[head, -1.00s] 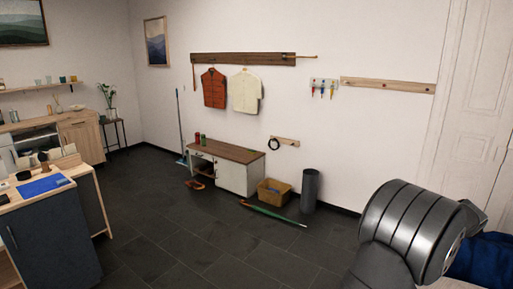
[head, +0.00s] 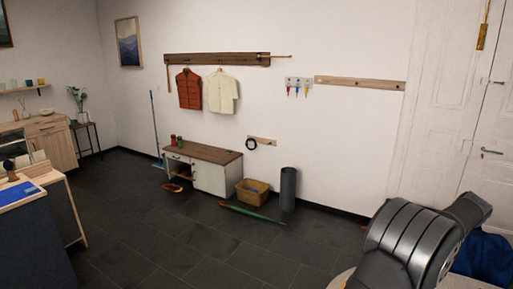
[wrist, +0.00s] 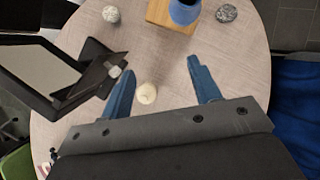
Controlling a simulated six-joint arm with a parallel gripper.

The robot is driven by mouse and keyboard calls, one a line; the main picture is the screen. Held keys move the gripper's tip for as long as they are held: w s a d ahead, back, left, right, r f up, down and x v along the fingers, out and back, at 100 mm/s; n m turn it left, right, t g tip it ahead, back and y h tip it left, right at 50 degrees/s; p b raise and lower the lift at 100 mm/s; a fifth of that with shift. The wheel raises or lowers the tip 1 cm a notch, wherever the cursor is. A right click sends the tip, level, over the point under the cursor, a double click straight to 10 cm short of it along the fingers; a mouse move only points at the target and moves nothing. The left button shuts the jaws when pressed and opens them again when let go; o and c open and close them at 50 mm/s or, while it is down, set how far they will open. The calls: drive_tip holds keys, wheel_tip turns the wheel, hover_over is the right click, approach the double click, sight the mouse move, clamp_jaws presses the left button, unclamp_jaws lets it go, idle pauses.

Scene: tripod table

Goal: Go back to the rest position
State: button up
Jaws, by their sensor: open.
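My gripper (wrist: 160,88) shows in the wrist view with its two blue fingers spread apart. It is open and holds nothing. Below it is a round wooden-topped table (wrist: 235,65). A small cream round object (wrist: 147,93) lies on the table and appears between the fingers in the picture; I cannot tell the height gap. In the head view only my grey arm link shows at the lower right, and the gripper is hidden.
On the table are a wooden block (wrist: 160,13) under a blue round object (wrist: 184,11), a speckled stone (wrist: 227,13), a pale ball (wrist: 111,14) and a dark-framed item (wrist: 50,65) at left. Blue fabric (wrist: 295,115) lies at right. Open floor (head: 180,225) spreads before a low cabinet (head: 210,175).

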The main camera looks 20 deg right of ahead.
wheel_tip(320, 180, down, 7)
drive_tip(key=s+n, duration=0.2)
drive_tip(key=shift+d+g+y, duration=0.25)
drive_tip(key=shift+g+y, duration=0.05)
drive_tip(key=shift+g, duration=0.1)
drive_tip(key=shift+o, duration=0.2)
